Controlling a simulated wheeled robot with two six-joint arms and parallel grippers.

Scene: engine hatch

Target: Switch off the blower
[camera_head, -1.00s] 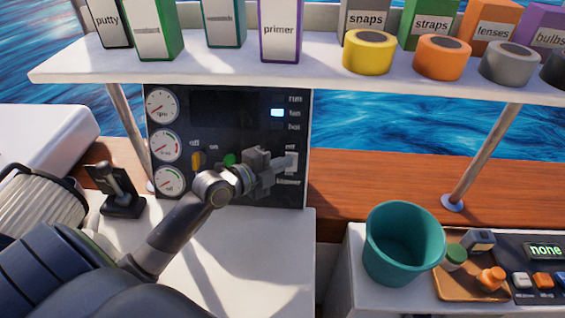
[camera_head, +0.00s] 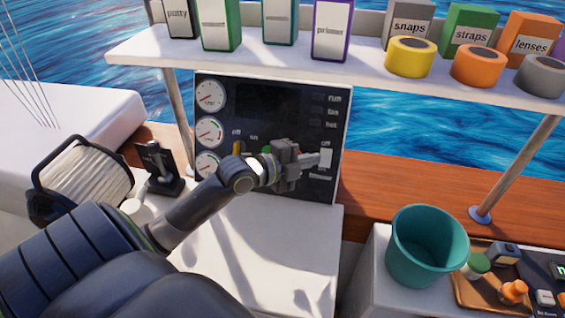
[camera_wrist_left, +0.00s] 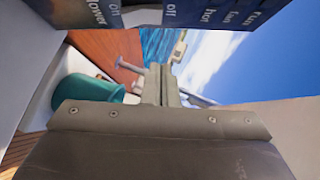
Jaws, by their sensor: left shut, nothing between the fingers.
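The black engine panel (camera_head: 245,105) stands upright under the shelf, with gauges at its left and run, fan and hot labels at upper right. None of these labels has a lit lamp beside it. The white blower switch (camera_head: 326,158) is at the panel's lower right, between an "off" label above and a blower label below. My left gripper (camera_head: 318,160) is shut and empty, its tips at the switch; I cannot tell whether they touch. In the left wrist view, the shut fingers (camera_wrist_left: 160,82) point towards the panel's labelled face (camera_wrist_left: 215,18). My right gripper is out of view.
A white shelf (camera_head: 290,62) with boxes and tape rolls overhangs the panel. A green button (camera_head: 266,150) and an orange switch (camera_head: 237,147) sit left of my gripper. A black lever (camera_head: 158,165) stands left of the panel; a teal bucket (camera_head: 428,250) stands at the right.

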